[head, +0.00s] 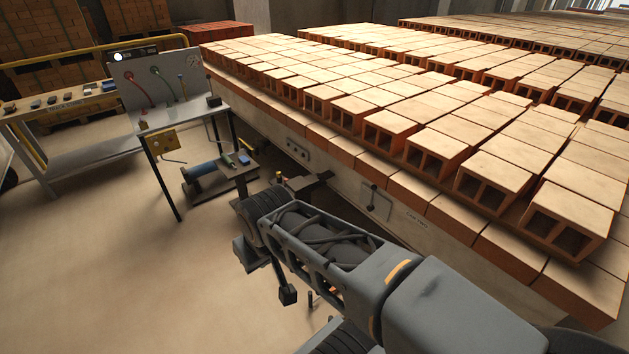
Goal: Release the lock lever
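A small dark lever (373,190) with a round knob stands on a pale square plate (378,207) on the side of the long brick-laden car (345,185). It looks close to upright and is the likeliest lock lever, but the label beside it (417,218) is too small to read. My arm reaches from the lower right toward the middle left, and its wrist (258,215) is left of and below the lever, apart from it in the picture.
Rows of hollow bricks (490,175) overhang the car's side. A second dark lever (310,299) shows low behind my arm. The floor at left is clear.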

